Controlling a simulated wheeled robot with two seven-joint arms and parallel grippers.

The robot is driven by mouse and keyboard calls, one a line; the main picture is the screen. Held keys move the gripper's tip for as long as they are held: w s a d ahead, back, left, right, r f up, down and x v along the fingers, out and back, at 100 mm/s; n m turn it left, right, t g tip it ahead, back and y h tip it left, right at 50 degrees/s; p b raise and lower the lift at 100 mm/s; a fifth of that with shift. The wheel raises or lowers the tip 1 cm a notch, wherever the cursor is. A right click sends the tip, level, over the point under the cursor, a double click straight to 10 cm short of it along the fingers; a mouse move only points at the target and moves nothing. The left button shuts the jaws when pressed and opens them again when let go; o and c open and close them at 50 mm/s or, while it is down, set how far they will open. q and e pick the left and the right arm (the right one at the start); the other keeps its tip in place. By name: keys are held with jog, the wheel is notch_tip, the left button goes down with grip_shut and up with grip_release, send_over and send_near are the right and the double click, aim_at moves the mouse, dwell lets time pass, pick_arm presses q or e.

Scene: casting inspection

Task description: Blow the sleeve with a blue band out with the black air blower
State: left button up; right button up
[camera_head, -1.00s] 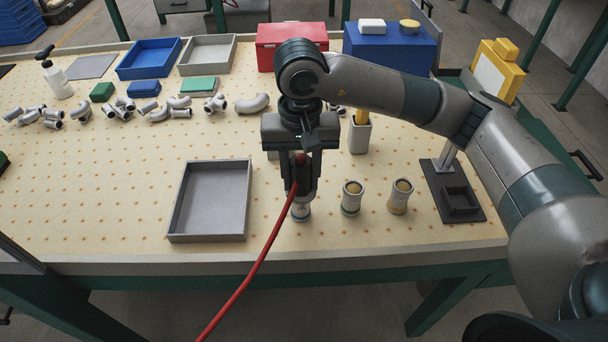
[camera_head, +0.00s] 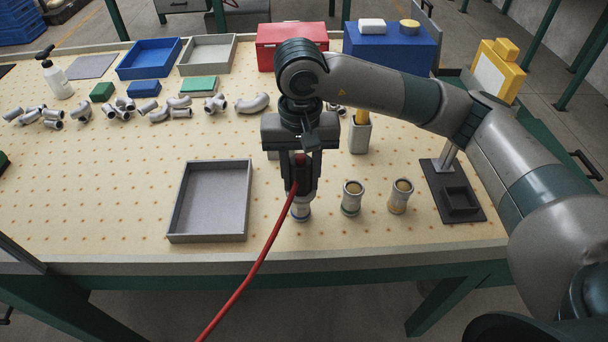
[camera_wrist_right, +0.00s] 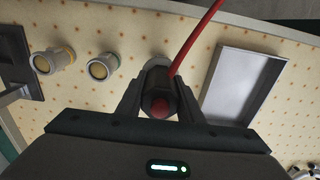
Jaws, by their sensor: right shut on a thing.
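My right gripper (camera_head: 301,182) is shut on the black air blower (camera_head: 304,188) and holds it upright, nozzle end down. A red hose runs from the blower toward the front edge. Directly below stands a sleeve with a blue band (camera_head: 301,212); the blower hides its top, so I cannot tell whether the two touch. In the right wrist view the blower (camera_wrist_right: 158,86) sits between the fingers (camera_wrist_right: 160,100) and mostly covers that sleeve (camera_wrist_right: 157,62). Two other sleeves, the middle one (camera_head: 351,200) and the right one (camera_head: 399,198), stand upright to its right. My left gripper is out of view.
An empty grey tray (camera_head: 243,205) lies left of the blower. A black stand (camera_head: 452,210) is at the right. Several pipe fittings (camera_head: 160,115), a blue bin (camera_head: 128,72), a grey bin (camera_head: 228,54) and a red box (camera_head: 275,36) are farther back. The left front of the table is clear.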

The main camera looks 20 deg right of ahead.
aim_at(297, 157)
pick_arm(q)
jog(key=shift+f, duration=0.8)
pick_arm(e)
jog(key=shift+f, duration=0.45)
jog(key=shift+w+a+r+p, duration=0.1)
jog(key=shift+w+r+p, duration=0.2)
jog(key=shift+r, duration=0.85)
jog(key=shift+w+a+r+p, duration=0.1)
jog(key=shift+r+p, duration=0.35)
jog(key=shift+r, duration=0.7)
jog(key=shift+w+r+p, duration=0.15)
jog(key=shift+r+p, duration=0.2)
jog(key=shift+r, duration=0.8)
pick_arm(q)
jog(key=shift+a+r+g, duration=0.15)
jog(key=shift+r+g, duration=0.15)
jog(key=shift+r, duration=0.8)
pick_arm(e)
jog(key=shift+r, duration=0.5)
